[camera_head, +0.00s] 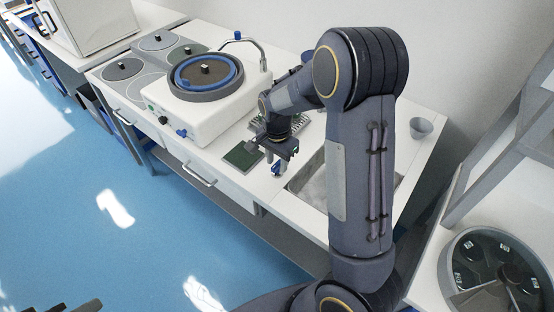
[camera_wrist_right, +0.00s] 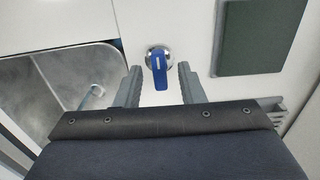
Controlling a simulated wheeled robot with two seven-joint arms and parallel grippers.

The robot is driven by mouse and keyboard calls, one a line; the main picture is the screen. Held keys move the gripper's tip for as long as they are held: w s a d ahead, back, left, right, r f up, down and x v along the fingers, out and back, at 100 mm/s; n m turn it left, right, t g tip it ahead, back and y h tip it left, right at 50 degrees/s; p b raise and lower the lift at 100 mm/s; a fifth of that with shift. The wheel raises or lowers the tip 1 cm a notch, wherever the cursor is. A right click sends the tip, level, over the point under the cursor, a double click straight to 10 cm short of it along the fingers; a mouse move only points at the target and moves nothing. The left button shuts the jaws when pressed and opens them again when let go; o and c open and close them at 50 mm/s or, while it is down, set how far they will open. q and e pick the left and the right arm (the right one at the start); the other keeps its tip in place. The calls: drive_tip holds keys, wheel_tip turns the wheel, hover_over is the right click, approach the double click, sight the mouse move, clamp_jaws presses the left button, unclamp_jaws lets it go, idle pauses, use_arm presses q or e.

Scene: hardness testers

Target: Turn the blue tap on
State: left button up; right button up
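That gripper is open, with one finger on each side of the lever and a visible gap to each. In the head view the tap (camera_head: 276,169) shows small and partly hidden below the gripper (camera_head: 279,160). A dark piece at the bottom left edge of the head view may be my left gripper (camera_head: 86,306); its fingers cannot be made out.
A sink (camera_head: 308,185) lies beside the tap, partly behind my right arm. A dark green pad (camera_head: 243,155) lies on the counter to the left. A white polishing machine (camera_head: 190,108) stands further left. A small cup (camera_head: 421,127) stands at the right.

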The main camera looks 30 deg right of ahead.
sight(277, 163)
wheel_tip(277, 163, up, 7)
drive_tip(key=shift+r, duration=0.45)
idle(0.4)
drive_tip(key=shift+s+r, duration=0.1)
drive_tip(key=shift+s, duration=0.05)
drive_tip(key=s+a+r+n+t+y, duration=0.1)
drive_tip(key=s+a+r+n+t, duration=0.1)
drive_tip(key=s+n, duration=0.2)
drive_tip(key=s+a+r+n+t+y, duration=0.1)
drive_tip(key=s+a+r+n, duration=0.1)
drive_tip(key=s, duration=0.9)
drive_tip(key=s+a+r+n+t+y, duration=0.1)
drive_tip(key=s+a+r+n+t, duration=0.1)
drive_tip(key=s+n, duration=0.4)
drive_tip(key=shift+s+a+r+t+y, duration=0.3)
drive_tip(key=shift+s+a+r+y, duration=0.15)
drive_tip(key=shift+s+a, duration=0.25)
